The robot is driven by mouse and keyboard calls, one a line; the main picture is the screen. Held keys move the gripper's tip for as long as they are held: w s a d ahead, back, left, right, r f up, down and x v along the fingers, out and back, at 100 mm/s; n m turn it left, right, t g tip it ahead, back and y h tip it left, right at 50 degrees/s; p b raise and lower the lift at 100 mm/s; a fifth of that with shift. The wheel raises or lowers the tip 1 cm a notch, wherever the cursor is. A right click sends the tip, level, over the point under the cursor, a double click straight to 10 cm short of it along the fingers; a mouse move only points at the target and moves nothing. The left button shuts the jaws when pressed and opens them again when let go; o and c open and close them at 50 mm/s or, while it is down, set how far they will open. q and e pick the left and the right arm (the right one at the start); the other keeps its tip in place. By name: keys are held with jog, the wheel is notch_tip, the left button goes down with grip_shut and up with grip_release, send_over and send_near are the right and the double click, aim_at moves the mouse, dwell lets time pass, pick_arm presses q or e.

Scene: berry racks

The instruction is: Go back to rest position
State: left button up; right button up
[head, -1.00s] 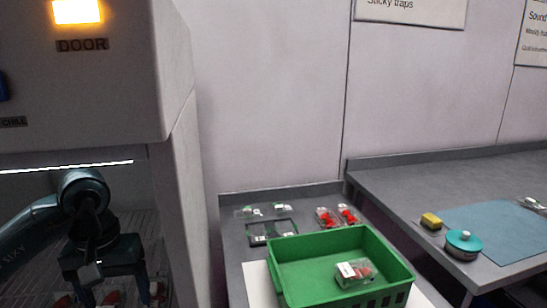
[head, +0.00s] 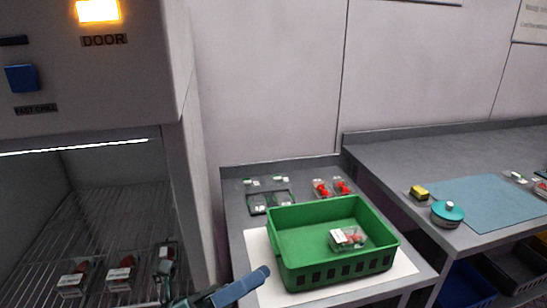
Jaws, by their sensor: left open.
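My left gripper (head: 216,270) is at the bottom edge of the head view, in front of the chill cabinet opening and left of the green crate. Its jaws are open, with nothing visible between them. Part of it is cut off by the frame edge. Inside the cabinet, labelled berry punnets (head: 122,274) stand on the wire rack (head: 40,235); the rightmost is partly covered by my gripper. My right gripper is not in view.
The green crate (head: 330,270), holding one berry punnet (head: 348,240), stands on a white mat on the grey bench. Punnets and dark trays lie behind it. On the right bench are a yellow block (head: 419,192), a teal-lidded pot (head: 447,213) and a blue mat (head: 495,203).

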pick_arm(q)
jog(key=a+f+n+t+y+p, duration=0.1)
jog(key=a+f+n+t+y, duration=0.45)
jog(key=n, duration=0.85)
jog(key=a+f+n+t+y, duration=0.3)
jog(key=f+n+y, duration=0.55)
jog(key=n, duration=0.45)
jog(key=s+a+f+n+g+y+p, duration=0.1)
jog(key=s+a+f+n+g+y, duration=0.1)
jog(key=s+f+n+g, duration=0.4)
notch_tip(320, 180, down, 6)
jog(key=s+n+y, duration=0.1)
jog(key=s+n, duration=0.2)
jog(key=n, duration=0.1)
jog(key=shift+y, duration=0.4)
